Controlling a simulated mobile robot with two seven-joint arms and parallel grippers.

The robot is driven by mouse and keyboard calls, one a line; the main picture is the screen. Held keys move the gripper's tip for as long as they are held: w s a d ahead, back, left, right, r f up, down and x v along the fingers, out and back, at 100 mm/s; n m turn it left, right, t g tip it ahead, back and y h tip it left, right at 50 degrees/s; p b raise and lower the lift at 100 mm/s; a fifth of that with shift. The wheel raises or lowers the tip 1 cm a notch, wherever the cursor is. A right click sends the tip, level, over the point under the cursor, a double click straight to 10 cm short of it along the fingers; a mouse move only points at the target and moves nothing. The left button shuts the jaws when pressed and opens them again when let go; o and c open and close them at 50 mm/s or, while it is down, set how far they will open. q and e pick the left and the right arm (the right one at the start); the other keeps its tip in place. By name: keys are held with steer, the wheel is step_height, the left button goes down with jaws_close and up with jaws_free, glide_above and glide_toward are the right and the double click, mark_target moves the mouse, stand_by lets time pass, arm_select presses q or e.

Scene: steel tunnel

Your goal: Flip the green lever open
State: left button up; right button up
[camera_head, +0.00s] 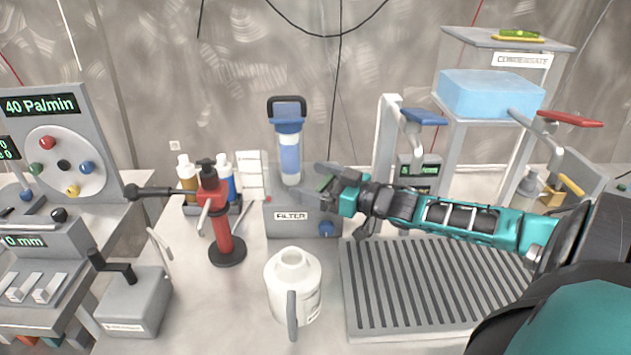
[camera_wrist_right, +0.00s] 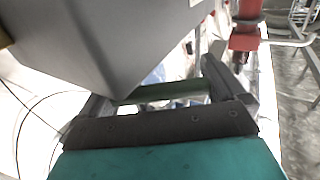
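The green lever (camera_head: 324,183) shows only as a small green piece by the right side of the grey box labelled "ALTER" (camera_head: 284,215). My right gripper (camera_head: 328,182) is right at it, coming in from the right, and hides most of it. In the right wrist view the green lever (camera_wrist_right: 165,92) lies as a bar across the gap between the two fingers of my right gripper (camera_wrist_right: 158,88). The fingers stand wide apart; I cannot tell whether either touches the lever. My left gripper is not in view.
A clear-and-blue filter cylinder (camera_head: 289,150) stands on the box. A white jug (camera_head: 293,285) and a slotted grey tray (camera_head: 430,290) are in front. A red stand (camera_head: 220,225) is at left. Blue (camera_head: 425,117) and red (camera_head: 570,119) levers are to the right.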

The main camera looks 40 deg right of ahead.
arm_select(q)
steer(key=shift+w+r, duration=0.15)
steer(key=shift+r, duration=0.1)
arm_select(e)
steer(key=shift+w+h, duration=0.1)
steer(key=shift+h, duration=0.2)
